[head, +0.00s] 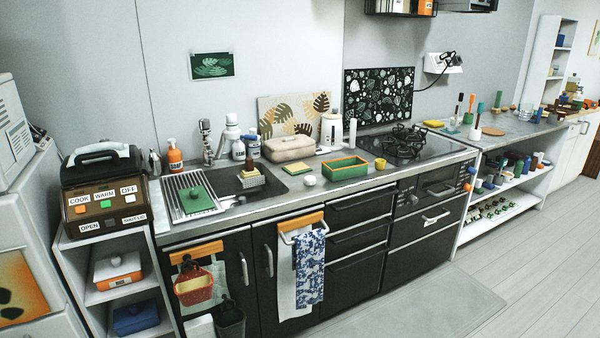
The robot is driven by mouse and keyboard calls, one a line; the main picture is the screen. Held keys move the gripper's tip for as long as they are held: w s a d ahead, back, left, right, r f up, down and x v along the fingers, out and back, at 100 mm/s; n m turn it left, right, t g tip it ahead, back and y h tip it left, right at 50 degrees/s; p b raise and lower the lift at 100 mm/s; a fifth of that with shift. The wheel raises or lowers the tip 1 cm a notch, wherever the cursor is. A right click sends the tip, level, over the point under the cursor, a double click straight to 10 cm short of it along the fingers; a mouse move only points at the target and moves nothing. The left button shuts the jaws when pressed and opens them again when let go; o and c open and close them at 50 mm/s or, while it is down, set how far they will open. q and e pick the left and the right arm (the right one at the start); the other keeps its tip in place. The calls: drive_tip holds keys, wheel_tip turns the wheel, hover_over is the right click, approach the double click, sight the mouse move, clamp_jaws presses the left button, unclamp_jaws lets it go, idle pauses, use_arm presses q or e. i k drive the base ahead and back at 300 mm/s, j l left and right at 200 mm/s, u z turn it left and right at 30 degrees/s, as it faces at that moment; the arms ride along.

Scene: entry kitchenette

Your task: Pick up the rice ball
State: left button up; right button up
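A small white rounded thing (310,181), which looks like the rice ball, sits on the front part of the grey counter (262,205). It is just left of a green and orange tray (345,173) and right of the sink. It is too small in view to make out details. Neither of my grippers shows in the head view.
A yellow-green sponge-like block (296,168) and a beige lidded box (288,148) are behind it. A yellow cup (380,164) stands right of the tray, near the stove (408,147). Towels (310,268) hang on the cabinet front. The floor in front is clear.

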sight(309, 180)
drive_tip(key=i+l+u, duration=0.15)
drive_tip(key=i+l, duration=0.15)
drive_tip(key=i+l+u, duration=0.1)
drive_tip(key=i+l, duration=0.25)
drive_tip(key=i+l+u, duration=0.15)
drive_tip(key=i+l, duration=0.15)
drive_tip(key=i+l+u, duration=0.15)
drive_tip(key=l, duration=0.4)
drive_tip(key=i+l+u, duration=0.1)
drive_tip(key=i+l, duration=0.3)
drive_tip(key=i+l+u, duration=0.15)
drive_tip(key=l, duration=0.35)
drive_tip(key=i+l+u, duration=0.15)
drive_tip(key=i+l, duration=0.15)
drive_tip(key=l, duration=0.2)
drive_tip(key=i+l+u, duration=0.1)
drive_tip(key=l, duration=0.4)
drive_tip(key=i, duration=0.05)
